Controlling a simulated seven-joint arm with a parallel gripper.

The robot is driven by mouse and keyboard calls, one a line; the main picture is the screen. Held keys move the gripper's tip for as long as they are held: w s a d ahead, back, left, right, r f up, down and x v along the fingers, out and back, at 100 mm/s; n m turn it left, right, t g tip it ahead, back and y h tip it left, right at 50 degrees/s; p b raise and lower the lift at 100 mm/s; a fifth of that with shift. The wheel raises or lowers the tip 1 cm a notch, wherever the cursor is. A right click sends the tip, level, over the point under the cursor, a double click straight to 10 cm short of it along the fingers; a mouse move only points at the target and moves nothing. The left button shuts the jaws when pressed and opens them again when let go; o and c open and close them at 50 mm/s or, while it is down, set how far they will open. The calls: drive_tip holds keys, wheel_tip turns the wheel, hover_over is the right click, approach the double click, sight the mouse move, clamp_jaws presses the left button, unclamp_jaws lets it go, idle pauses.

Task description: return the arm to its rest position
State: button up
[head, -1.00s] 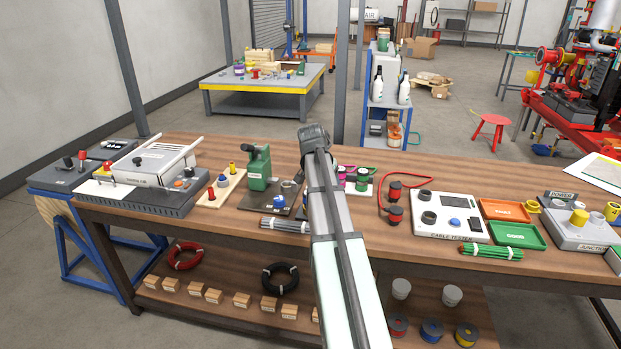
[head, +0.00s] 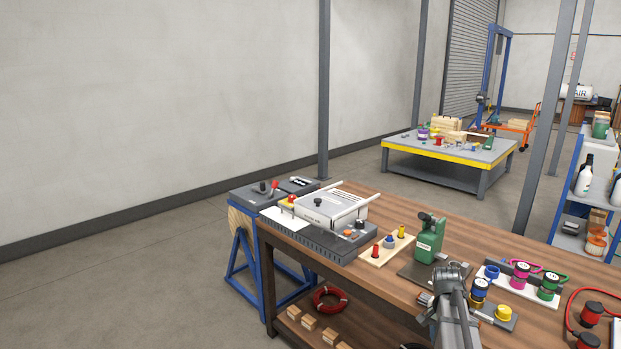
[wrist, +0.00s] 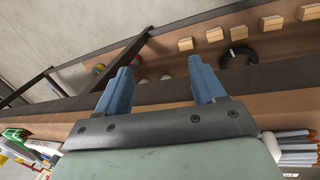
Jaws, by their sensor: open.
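My gripper (wrist: 161,78) is open in the wrist view. Its two blue fingers are spread apart with nothing between them. They show against the front edge of the wooden bench (wrist: 75,127). In the head view my grey arm (head: 452,300) rises from the bottom edge, right of centre, in front of the bench top (head: 395,283). The gripper's fingers cannot be made out there.
A green device (head: 429,240) stands just behind my arm, with spools (head: 518,275) to its right. A cable bundle (wrist: 292,148) lies close by the gripper in the wrist view. Wooden blocks (wrist: 239,33) and a black coil (wrist: 238,55) sit on the lower shelf.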

drive_tip(key=s+a+f+n+g, duration=0.1)
drive_tip(key=s+a+f+n, duration=0.1)
drive_tip(key=s+a+f, duration=0.45)
drive_tip(key=s+a+f+n+y, duration=0.1)
drive_tip(key=s+a+f+n, duration=0.15)
drive_tip(key=f, duration=0.65)
drive_tip(key=s+a+f+n+g, duration=0.1)
drive_tip(key=s+a+f, duration=0.35)
drive_tip(key=f, duration=0.35)
drive_tip(key=s+a+f+n+g, duration=0.1)
drive_tip(key=s+f, duration=0.3)
drive_tip(key=s, duration=0.4)
drive_tip(key=s+a+f+n, duration=0.2)
drive_tip(key=s+a+f, duration=0.2)
drive_tip(key=s, duration=0.5)
drive_tip(key=s+a+f+n+g, duration=0.1)
drive_tip(key=s+a+f+n, duration=0.1)
drive_tip(key=s+f, duration=0.3)
drive_tip(key=s+a, duration=0.1)
drive_tip(key=s, duration=0.3)
drive_tip(key=shift+n+g, duration=0.3)
drive_tip(key=shift+n, duration=0.05)
drive_tip(key=shift+f, duration=0.1)
